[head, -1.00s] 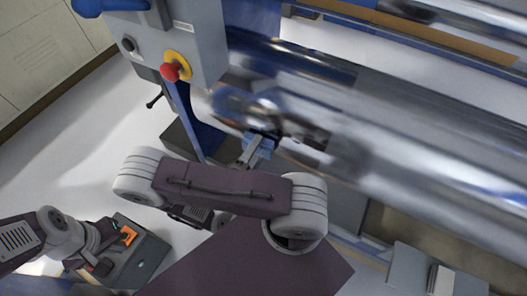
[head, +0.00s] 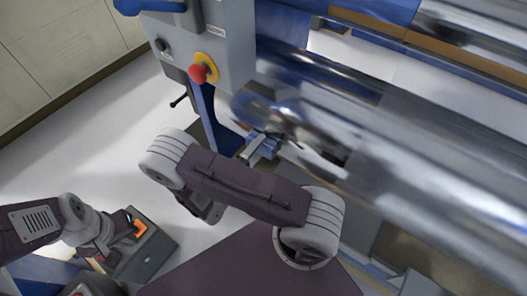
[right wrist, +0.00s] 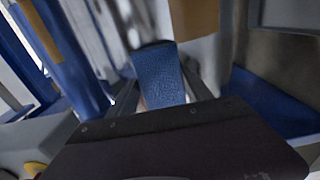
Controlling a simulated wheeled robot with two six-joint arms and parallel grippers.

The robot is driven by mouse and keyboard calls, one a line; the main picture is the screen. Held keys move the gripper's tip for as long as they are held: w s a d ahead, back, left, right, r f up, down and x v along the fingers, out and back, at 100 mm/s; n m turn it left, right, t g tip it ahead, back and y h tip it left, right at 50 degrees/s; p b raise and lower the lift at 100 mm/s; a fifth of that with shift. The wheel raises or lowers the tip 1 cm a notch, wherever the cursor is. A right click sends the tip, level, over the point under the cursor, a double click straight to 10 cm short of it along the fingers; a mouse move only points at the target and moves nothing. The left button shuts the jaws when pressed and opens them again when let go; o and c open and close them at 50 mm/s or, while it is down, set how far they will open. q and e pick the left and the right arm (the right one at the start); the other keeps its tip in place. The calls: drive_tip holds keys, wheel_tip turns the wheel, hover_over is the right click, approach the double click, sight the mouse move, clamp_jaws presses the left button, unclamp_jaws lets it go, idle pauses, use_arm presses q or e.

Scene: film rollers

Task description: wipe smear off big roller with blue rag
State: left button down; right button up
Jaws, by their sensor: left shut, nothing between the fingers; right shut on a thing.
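The big roller (head: 420,160) is a shiny metal cylinder running from the middle to the right edge in the head view. Dark patches and reflections show on it; I cannot tell which is the smear. My right gripper (head: 260,146) is shut on the blue rag (head: 264,139), beside the roller's left end. I cannot tell whether the rag touches the roller. In the right wrist view the rag (right wrist: 158,75) stands up between the two grey fingers. My left gripper (head: 122,228) is low at the left, shut and empty, its fingertips hard to make out.
A grey control cabinet (head: 222,45) with a red emergency button (head: 203,70) stands left of the rollers. Another metal roller (head: 475,35) lies behind at the upper right. Pale floor (head: 130,120) is open at the left, before a beige cabinet (head: 50,45).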

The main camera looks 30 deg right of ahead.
drive_tip(key=shift+w+a, duration=0.25)
drive_tip(key=shift+w, duration=0.6)
drive_tip(key=v, duration=0.6)
drive_tip(key=shift+b, duration=0.3)
drive_tip(key=shift+a, duration=0.15)
drive_tip(key=v, duration=0.2)
drive_tip(key=shift+s+a, duration=0.1)
drive_tip(key=shift+a, duration=0.25)
